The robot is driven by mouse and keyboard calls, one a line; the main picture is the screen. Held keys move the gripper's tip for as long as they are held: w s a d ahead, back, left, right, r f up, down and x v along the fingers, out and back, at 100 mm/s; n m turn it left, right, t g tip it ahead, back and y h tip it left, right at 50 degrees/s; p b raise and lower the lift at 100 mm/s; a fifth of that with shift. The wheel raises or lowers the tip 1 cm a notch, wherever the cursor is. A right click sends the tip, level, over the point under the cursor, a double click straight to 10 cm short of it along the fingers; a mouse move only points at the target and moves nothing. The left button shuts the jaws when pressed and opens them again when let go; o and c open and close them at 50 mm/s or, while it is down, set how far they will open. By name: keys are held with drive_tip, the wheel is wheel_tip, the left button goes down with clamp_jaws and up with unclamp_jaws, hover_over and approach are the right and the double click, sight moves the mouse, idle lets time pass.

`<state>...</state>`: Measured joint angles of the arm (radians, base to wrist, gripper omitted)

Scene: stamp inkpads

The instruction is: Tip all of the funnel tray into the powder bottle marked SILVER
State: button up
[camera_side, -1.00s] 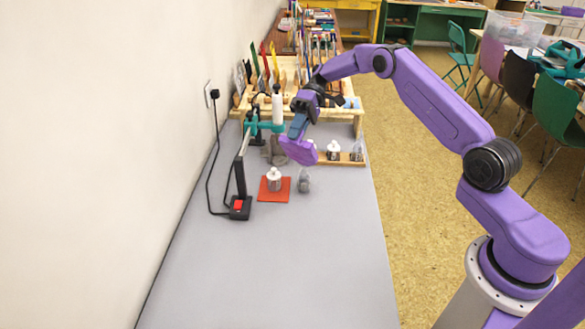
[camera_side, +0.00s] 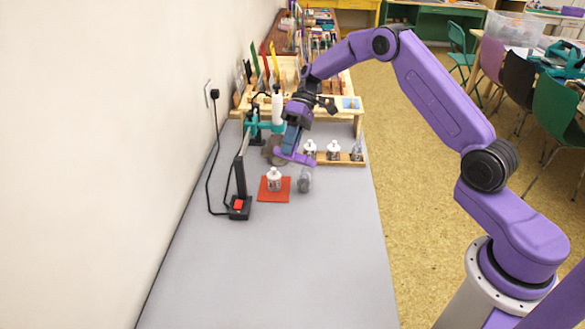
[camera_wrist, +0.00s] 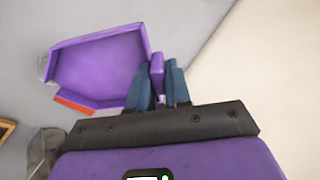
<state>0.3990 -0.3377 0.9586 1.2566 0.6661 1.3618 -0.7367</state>
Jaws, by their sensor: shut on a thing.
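My gripper (camera_side: 290,144) is shut on the purple funnel tray (camera_side: 294,158) by its tab; in the wrist view the tray (camera_wrist: 98,68) extends left from the blue fingers (camera_wrist: 160,88). No powder can be made out on its purple floor. The tray is above the table, seen nearly edge-on in the side view. A white-topped bottle (camera_side: 274,180) stands upright on a red mat (camera_side: 278,197), below and left of the tray, apart from it. Its label is too small to read. The mat's edge (camera_wrist: 75,105) shows beside the tray in the wrist view.
A grey-clear jar (camera_side: 304,181) stands right of the mat. White-topped bottles (camera_side: 333,150) stand on a wooden rack (camera_side: 350,160) behind. A black stand with a red switch (camera_side: 239,206) is at left near the wall. The front of the table is clear.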

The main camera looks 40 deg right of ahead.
drive_tip(key=s+a+f+t+h, duration=0.2)
drive_tip(key=a+h, duration=0.3)
drive_tip(key=h, duration=0.3)
drive_tip(key=shift+s+a+t, duration=0.15)
drive_tip(key=shift+a+t, duration=0.2)
drive_tip(key=shift+t, duration=0.35)
idle(0.4)
drive_tip(key=shift+f, duration=0.1)
